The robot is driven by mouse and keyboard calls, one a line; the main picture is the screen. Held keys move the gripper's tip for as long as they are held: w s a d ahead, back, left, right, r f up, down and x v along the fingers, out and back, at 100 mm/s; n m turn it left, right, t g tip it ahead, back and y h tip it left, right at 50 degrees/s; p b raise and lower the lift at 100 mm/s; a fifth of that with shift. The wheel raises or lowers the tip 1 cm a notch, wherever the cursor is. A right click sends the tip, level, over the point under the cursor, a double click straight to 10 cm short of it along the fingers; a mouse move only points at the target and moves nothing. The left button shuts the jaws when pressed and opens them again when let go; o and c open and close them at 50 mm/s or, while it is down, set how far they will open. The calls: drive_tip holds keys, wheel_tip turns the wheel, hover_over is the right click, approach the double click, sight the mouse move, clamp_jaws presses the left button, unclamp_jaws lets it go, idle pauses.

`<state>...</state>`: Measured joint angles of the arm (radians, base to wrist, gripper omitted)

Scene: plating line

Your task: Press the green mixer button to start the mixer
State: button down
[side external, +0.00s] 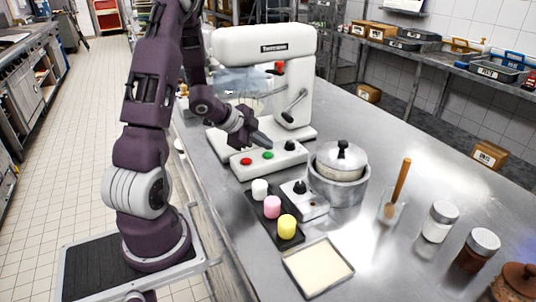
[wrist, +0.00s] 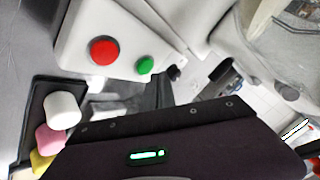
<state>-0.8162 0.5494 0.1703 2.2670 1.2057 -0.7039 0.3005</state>
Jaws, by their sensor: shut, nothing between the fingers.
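The green button (side external: 268,155) is on a white control box (side external: 262,168), between a red button (side external: 246,161) and a black knob (side external: 290,145). The white stand mixer (side external: 265,45) stands behind the box. My gripper (side external: 264,140) is shut and empty, just above and behind the green button in the side view. I cannot tell whether it touches the box. In the wrist view the green button (wrist: 145,65) and the red button (wrist: 103,50) show clearly, with the dark fingers (wrist: 165,90) close to the green one.
A black tray (side external: 262,222) holds white, pink and yellow marshmallow-like pieces in front of the box. A small box with a black knob (side external: 303,198), a lidded pot (side external: 340,178), a cream-filled tray (side external: 317,267) and jars (side external: 438,222) stand nearby. The counter's right side has free room.

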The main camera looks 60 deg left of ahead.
drive_tip(key=shift+f, duration=0.4)
